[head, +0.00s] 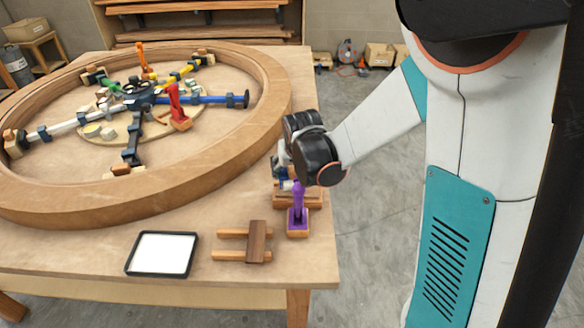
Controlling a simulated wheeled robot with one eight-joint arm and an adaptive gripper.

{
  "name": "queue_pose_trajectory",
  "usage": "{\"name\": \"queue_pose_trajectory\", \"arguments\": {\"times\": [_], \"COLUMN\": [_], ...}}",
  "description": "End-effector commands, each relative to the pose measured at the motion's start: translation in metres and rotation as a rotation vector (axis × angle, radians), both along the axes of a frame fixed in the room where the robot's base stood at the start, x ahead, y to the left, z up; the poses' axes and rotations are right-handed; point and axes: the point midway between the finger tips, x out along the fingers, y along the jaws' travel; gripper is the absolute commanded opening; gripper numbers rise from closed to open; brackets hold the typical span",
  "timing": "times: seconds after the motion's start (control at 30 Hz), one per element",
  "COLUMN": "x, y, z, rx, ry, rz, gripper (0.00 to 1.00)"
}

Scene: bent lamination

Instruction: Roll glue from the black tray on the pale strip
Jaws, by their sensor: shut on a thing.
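The black tray (128,262) lies flat at the table's front edge, with a white surface inside its rim. My gripper (282,176) is over the right side of the table, just behind a purple tool (298,212). It is shut on a small blue and white thing (285,184), which sits low at a wooden rest (312,195). My wrist hides much of this thing, so I cannot tell its full shape or whether it touches the rest. I cannot make out the pale strip for certain.
A large wooden ring (215,165) with coloured clamps inside fills most of the table (80,252). A dark wood piece (256,241) lies across two rails right of the tray. The purple tool stands upright on a small block. Bare tabletop separates tray and rails.

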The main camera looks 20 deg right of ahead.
Motion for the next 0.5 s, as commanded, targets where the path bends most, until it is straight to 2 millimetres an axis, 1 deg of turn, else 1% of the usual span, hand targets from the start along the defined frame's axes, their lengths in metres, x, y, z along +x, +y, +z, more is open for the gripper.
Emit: {"name": "queue_pose_trajectory", "arguments": {"times": [0.5], "x": [0.0002], "y": [0.0], "z": [-0.0099], "rx": [0.0], "ry": [0.0], "rz": [0.0], "gripper": [0.35]}}
